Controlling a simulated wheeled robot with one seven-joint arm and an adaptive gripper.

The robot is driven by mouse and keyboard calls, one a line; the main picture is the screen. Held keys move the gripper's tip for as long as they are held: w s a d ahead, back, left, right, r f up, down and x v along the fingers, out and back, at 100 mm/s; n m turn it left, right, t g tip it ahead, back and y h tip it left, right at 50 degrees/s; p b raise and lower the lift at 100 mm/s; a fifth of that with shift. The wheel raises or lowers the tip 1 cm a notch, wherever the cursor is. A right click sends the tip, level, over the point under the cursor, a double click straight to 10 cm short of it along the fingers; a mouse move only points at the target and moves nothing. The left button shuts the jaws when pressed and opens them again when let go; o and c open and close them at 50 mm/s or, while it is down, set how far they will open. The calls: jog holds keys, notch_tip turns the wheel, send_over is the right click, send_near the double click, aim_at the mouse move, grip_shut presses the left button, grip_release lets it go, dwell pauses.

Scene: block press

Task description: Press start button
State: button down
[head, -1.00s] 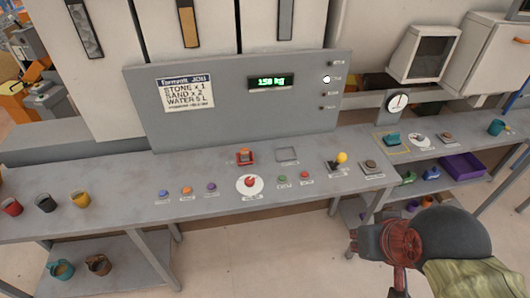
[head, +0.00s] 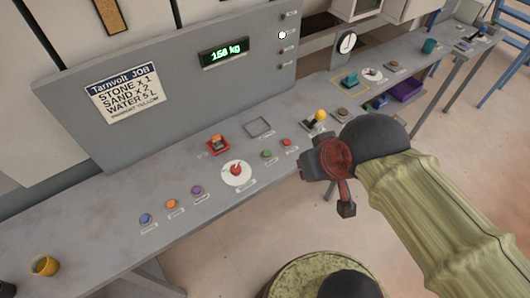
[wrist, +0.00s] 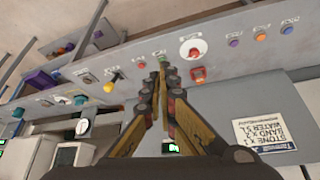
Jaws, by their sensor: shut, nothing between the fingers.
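A green button (head: 267,154) and a red button (head: 287,142) sit side by side on the grey console table; their labels are too small to read. Left of them is a red knob on a white dial (head: 236,171). Blue (head: 145,218), orange (head: 171,203) and purple (head: 196,190) buttons lie further left. In the wrist view my gripper (wrist: 163,74) is shut and empty, its tips appearing just below the green button (wrist: 162,58). In the head view my arm reaches in from the right, its end right of the red button; the fingers are not clearly seen there.
A red switch (head: 217,144) and a lever with a yellow knob (head: 319,117) stand on the console. The upright panel behind has a display (head: 224,52) reading 150 kg and a job sign (head: 124,92).

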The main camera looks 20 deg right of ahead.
jog(key=w+d+f+n+t+h+p, duration=0.1)
jog(key=w+d+n+p, duration=0.15)
jog(key=w, duration=0.55)
jog(key=w+d+f+n+t+p, duration=0.1)
jog(key=w+d+f+n, duration=0.15)
jog(key=w, duration=0.45)
jog(key=w+d+f+n+t+h+p, duration=0.1)
jog(key=w+d+n+p, duration=0.15)
jog(key=w, duration=0.55)
jog(key=n+y+p, duration=0.3)
jog(key=n+y, duration=0.4)
jog(key=n, duration=0.1)
send_over(266, 155)
notch_tip(266, 155, down, 16)
jog(key=shift+m+g, duration=0.25)
jog(key=shift+g, duration=0.05)
jog(key=shift+f, duration=0.1)
notch_tip(266, 155, down, 8)
jog(key=b, duration=0.7)
jog(key=shift+w+f+b, duration=0.1)
jog(key=shift+f+b, duration=0.15)
jog(key=shift+b, duration=0.15)
jog(key=shift+f, duration=0.4)
